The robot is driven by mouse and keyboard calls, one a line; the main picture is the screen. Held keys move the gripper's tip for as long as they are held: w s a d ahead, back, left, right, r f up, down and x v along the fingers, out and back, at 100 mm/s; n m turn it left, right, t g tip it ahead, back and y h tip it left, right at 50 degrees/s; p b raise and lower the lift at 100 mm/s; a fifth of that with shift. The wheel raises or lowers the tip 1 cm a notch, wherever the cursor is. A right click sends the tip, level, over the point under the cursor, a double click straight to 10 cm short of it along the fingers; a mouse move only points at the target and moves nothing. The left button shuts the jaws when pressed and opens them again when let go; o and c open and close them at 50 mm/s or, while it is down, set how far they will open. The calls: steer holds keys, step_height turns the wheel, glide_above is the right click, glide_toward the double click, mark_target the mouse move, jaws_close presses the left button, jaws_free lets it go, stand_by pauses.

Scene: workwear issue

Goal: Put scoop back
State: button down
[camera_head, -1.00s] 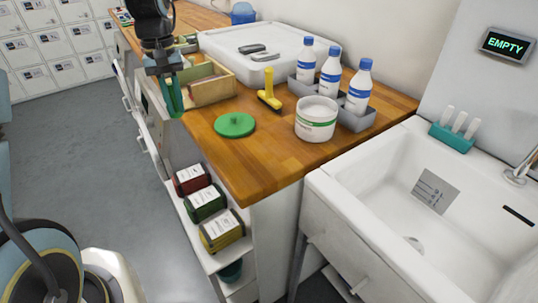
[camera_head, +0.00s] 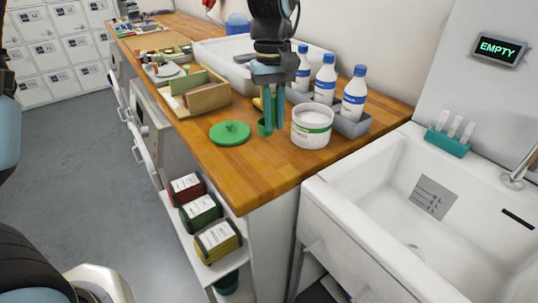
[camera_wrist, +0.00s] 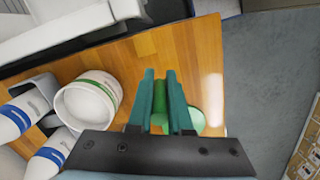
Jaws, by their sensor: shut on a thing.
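My gripper (camera_head: 267,118) is over the wooden counter, between the green lid and the white tub. It is shut on a green scoop (camera_head: 262,128), whose green part also shows between the fingers in the wrist view (camera_wrist: 159,98). The fingers hide much of the scoop. The white tub (camera_head: 311,136) with a green band stands open, just right of the gripper in the head view. The tub also shows left of the fingers in the wrist view (camera_wrist: 87,104). The round green lid (camera_head: 230,133) lies on the counter, left of the gripper.
Several blue-capped bottles (camera_head: 325,80) stand in a grey holder behind the tub. A yellow tool (camera_head: 258,103) is partly hidden behind the gripper. A wooden box (camera_head: 208,98) is at the left. The counter's front corner (camera_head: 250,180) is bare; a white sink (camera_head: 370,190) adjoins it.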

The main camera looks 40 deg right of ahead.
step_height(320, 180, down, 8)
steer(key=shift+f+p, duration=0.2)
steer(key=shift+p, duration=0.8)
steer(key=shift+f, duration=0.2)
steer(key=c, duration=0.8)
jaws_free()
steer(key=shift+c, duration=0.2)
steer(key=shift+r, duration=0.1)
steer(key=r+b, duration=0.1)
steer(key=r, duration=0.7)
steer(key=w+r+b, duration=0.1)
steer(key=r, duration=0.3)
steer(key=shift+d+r+b, duration=0.1)
steer(key=shift+d+b, duration=0.1)
steer(key=shift+b, duration=0.1)
steer(key=shift+w, duration=0.15)
